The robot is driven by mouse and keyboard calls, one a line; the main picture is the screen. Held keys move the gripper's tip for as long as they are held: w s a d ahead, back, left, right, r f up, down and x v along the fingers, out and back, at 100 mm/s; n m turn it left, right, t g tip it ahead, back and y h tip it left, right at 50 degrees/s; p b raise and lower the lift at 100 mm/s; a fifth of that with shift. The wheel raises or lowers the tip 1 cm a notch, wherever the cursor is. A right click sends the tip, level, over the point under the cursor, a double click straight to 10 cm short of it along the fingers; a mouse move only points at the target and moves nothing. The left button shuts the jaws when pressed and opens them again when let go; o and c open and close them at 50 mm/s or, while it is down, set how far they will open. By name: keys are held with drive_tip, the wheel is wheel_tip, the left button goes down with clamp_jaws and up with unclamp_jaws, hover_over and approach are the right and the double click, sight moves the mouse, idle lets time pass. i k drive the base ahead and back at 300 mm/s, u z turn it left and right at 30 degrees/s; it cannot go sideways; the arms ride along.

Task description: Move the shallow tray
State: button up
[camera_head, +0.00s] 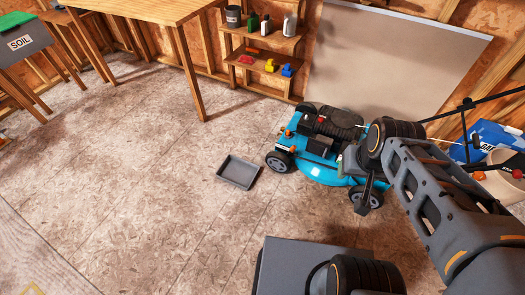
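The shallow tray (239,172) is dark grey and rectangular. It lies flat and looks empty on the wood-board floor, just left of the blue mower's near left wheel. My arm comes in from the right edge and reaches up and left over the mower. My gripper (366,190) seems to be the dark narrow part below the arm's far joint, in front of the mower. It is apart from the tray, to its right. Its fingers are too small and overlapped to show whether they are open or shut.
A blue lawn mower (325,145) stands right of the tray. A wooden table (150,10) and a low shelf (262,65) with bottles and small coloured items stand at the back. A grey soil box (22,40) is at far left. The floor left of the tray is clear.

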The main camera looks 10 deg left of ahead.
sight(241, 173)
drive_tip(key=u, duration=0.5)
drive_tip(key=i, duration=1.2)
drive_tip(key=u, duration=3.1)
